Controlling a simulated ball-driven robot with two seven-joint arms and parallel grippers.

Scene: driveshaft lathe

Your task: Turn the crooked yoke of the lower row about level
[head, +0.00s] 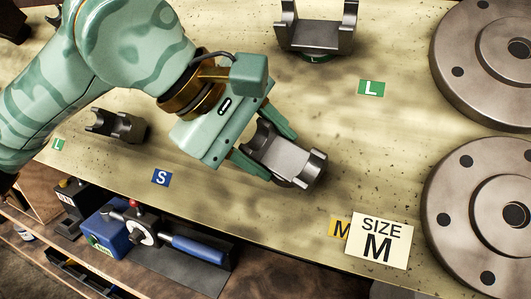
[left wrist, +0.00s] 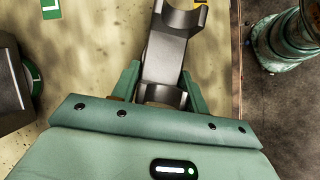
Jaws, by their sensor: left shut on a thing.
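My left gripper (head: 276,155) is shut on a dark grey metal yoke (head: 287,160) in the lower row, between the blue S label and the yellow M label. Its green fingers sit on two opposite sides of the yoke. In the head view the yoke slants down to the right, with one prong at each end. The left wrist view shows the yoke (left wrist: 166,55) between the fingers (left wrist: 160,88), leaning slightly. The gripper hides part of the yoke and its mount. A smaller yoke (head: 116,125) is further left in the lower row. My right gripper is not in view.
A larger yoke (head: 317,32) stands at the top beside a green L label (head: 371,88). Two big round flanges (head: 470,85) fill the right. A SIZE M card (head: 380,241) is at the lower edge. A blue-handled tool (head: 197,248) lies below the panel.

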